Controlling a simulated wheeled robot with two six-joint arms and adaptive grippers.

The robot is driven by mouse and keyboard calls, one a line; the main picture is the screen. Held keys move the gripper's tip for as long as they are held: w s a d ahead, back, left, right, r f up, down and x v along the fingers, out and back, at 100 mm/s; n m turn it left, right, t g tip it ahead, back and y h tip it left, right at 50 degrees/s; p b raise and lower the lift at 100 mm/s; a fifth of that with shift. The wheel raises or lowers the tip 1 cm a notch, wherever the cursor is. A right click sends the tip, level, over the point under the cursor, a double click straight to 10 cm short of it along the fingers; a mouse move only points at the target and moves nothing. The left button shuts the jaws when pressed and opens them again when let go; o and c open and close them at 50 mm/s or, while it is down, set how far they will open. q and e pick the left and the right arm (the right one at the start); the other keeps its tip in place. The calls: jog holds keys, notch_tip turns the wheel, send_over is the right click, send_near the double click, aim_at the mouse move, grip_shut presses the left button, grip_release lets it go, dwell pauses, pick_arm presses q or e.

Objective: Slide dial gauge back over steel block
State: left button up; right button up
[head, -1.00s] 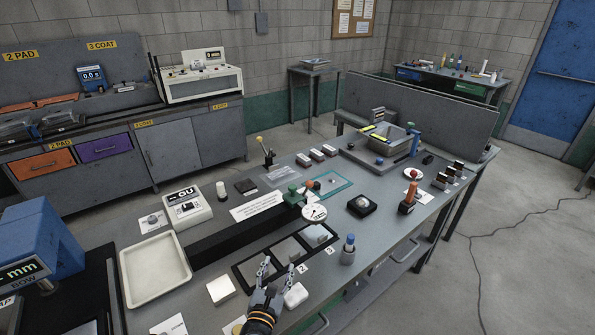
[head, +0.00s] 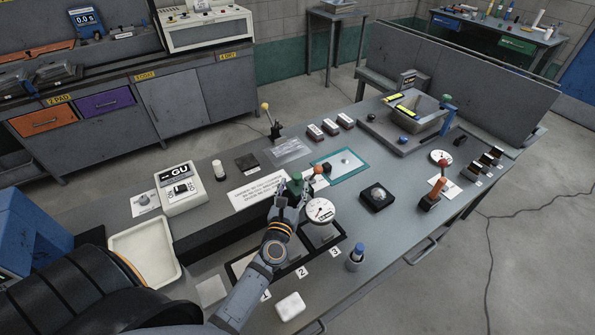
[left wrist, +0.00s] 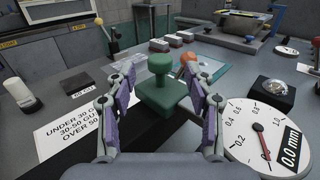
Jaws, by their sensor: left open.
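The dial gauge has a white round face (head: 320,211) and a green knob (head: 296,183) on a green mount. It stands at the far end of the black rail (head: 205,240). A pale grey steel block (head: 321,234) shows just in front of the dial, partly hidden by it. My left gripper (head: 283,195) is open at the knob. In the left wrist view, its fingers stand on both sides of the green knob (left wrist: 161,75), with gaps. The dial face (left wrist: 262,135) there is at lower right. My right gripper is not in view.
A white tray (head: 125,242) lies left of the rail. A blue-capped bottle (head: 355,257) and a white block (head: 290,306) stand near the front edge. A black base with a dome (head: 377,198) and a red-handled stand (head: 433,190) are to the right.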

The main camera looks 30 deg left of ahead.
aim_at(296, 180)
pick_arm(q)
jog(key=x, duration=0.4)
jog(key=shift+w+a+p, duration=0.1)
jog(key=shift+w+p, duration=0.2)
jog(key=shift+w, duration=0.35)
jog(key=shift+f, duration=0.1)
jog(key=shift+c, duration=0.6)
jog(key=c, duration=0.7)
jog(key=shift+c, duration=1.4)
grip_shut()
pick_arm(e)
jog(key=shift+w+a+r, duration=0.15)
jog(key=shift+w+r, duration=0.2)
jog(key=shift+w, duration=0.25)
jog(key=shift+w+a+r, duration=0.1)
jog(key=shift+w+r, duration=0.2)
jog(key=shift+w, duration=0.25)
